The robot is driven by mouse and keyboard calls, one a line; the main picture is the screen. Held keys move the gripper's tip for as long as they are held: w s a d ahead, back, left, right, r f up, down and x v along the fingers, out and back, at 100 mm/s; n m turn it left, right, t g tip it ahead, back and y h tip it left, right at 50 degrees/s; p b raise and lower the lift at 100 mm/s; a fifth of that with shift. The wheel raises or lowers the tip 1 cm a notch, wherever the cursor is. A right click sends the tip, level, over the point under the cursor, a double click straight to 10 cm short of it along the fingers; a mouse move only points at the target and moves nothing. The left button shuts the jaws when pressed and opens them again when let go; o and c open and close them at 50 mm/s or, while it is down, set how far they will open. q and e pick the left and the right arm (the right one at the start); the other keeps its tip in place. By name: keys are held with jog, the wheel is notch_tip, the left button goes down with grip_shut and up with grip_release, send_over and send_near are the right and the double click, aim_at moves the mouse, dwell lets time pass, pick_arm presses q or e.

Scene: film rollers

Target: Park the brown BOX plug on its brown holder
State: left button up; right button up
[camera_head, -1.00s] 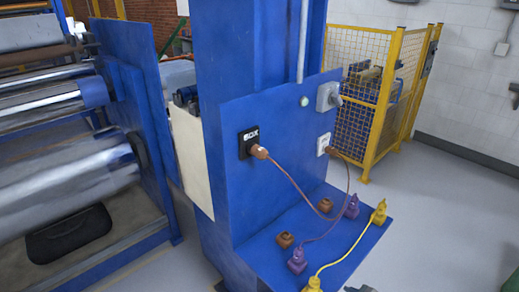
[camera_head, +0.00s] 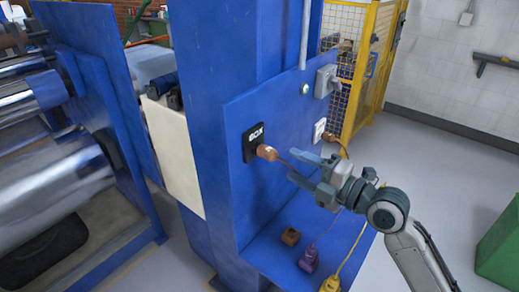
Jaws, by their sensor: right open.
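The brown BOX plug (camera_head: 267,152) sits in the black socket marked BOX (camera_head: 252,142) on the blue panel. Its brown cord runs right and goes behind my right gripper. My right gripper (camera_head: 292,163) is open, its two fingers pointing left toward the plug, a little to the right of it and apart from it in the picture. A brown holder (camera_head: 290,237) stands on the blue shelf below, with nothing in it. A second brown holder cannot be seen now, probably hidden behind my right gripper. My left gripper is not in view.
A white socket (camera_head: 319,130) holds another brown plug (camera_head: 328,138). A purple plug (camera_head: 308,259) and a yellow plug (camera_head: 331,284) stand on the blue shelf (camera_head: 262,258) with their cords. A grey switch (camera_head: 327,81) sits above. A green box (camera_head: 500,245) is at the right.

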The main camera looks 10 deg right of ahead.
aim_at(277, 158)
jog(key=p+x, duration=0.1)
jog(key=x, duration=0.2)
jog(key=shift+w+a+r+p, duration=0.1)
jog(key=shift+w+a+p, duration=0.15)
jog(key=shift+w+p, duration=0.1)
jog(key=b+x, duration=0.1)
jog(key=x, duration=0.3)
jog(key=shift+f+b, duration=0.25)
jog(key=shift+b, duration=0.1)
jog(key=shift+w+a, duration=0.35)
jog(key=shift+w, duration=0.05)
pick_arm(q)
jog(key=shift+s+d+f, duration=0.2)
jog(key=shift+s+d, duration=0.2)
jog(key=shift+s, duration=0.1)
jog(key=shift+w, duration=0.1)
pick_arm(e)
jog(key=shift+r, duration=0.1)
pick_arm(q)
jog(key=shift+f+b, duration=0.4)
jog(key=shift+b, duration=0.2)
